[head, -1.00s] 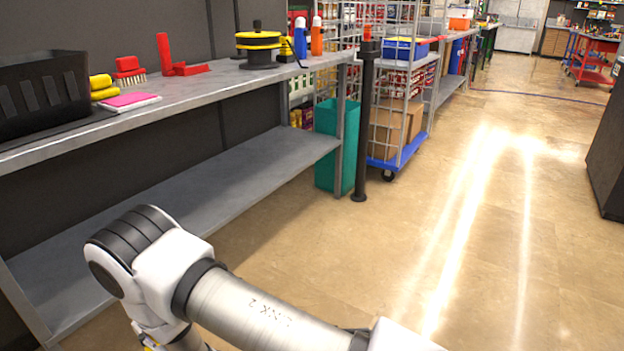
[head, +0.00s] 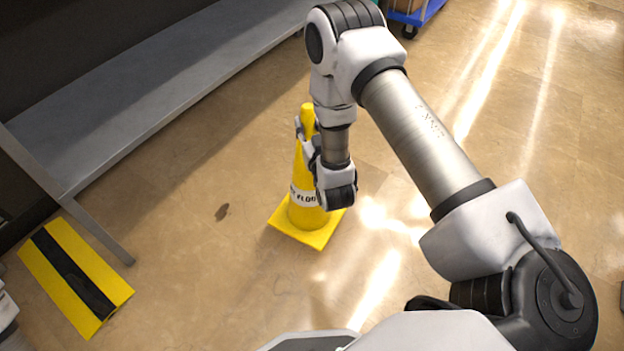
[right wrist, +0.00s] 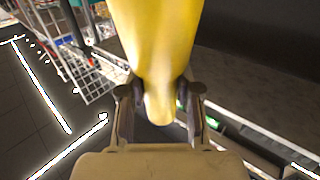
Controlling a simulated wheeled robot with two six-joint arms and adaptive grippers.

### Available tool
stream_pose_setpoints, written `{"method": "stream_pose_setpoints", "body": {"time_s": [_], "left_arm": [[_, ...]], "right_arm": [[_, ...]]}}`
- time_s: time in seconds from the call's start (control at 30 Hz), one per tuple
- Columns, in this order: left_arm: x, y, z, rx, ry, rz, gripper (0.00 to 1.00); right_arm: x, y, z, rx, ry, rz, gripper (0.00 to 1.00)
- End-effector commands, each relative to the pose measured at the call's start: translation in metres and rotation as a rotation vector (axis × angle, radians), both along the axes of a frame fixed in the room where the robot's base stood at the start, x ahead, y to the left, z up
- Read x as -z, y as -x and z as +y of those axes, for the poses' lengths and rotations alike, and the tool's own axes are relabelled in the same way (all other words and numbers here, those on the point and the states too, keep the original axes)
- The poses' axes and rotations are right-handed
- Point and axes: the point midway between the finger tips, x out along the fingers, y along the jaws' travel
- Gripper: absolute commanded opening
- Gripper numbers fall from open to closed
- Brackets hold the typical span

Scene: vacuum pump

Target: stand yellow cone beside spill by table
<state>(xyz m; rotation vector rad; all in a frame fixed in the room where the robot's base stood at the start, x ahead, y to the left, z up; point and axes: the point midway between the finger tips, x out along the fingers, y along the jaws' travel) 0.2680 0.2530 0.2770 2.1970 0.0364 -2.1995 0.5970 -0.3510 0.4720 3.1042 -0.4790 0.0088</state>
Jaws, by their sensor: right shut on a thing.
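The yellow cone (head: 301,172), with a white lettered band and a square base, is upright on or just above the floor; I cannot tell if the base touches. My right gripper (head: 306,138) is shut on its upper part. In the right wrist view the cone (right wrist: 155,45) is between the two fingers of the right gripper (right wrist: 160,98). A small dark spot (head: 222,211), possibly the spill, is on the floor left of the cone, apart from its base. The grey table (head: 150,105) is at the upper left. My left gripper is not in view.
A yellow and black striped piece (head: 75,275) lies on the floor by the table leg (head: 90,225). A blue-based cart (head: 415,14) is at the top. Bright reflections show on the floor right of the cone. Open floor surrounds the cone.

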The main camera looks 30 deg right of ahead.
Motion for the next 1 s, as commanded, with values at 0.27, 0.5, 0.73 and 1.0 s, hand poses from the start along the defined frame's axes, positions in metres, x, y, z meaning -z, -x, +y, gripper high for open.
{"method": "stream_pose_setpoints", "body": {"time_s": [0.27, 0.5, 0.73, 1.0], "left_arm": [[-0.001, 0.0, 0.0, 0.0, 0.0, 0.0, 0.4], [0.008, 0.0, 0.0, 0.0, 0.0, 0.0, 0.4], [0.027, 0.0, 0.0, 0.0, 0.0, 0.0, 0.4], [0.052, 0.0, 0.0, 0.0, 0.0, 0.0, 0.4]], "right_arm": [[-0.001, 0.01, -0.04, 0.083, -0.001, 0.0, 0.0], [0.003, -0.007, -0.049, 0.088, -0.001, -0.004, 0.0], [0.009, -0.049, -0.065, 0.088, -0.001, -0.006, 0.0], [0.015, -0.105, -0.087, 0.087, 0.0, -0.004, 0.0]]}}
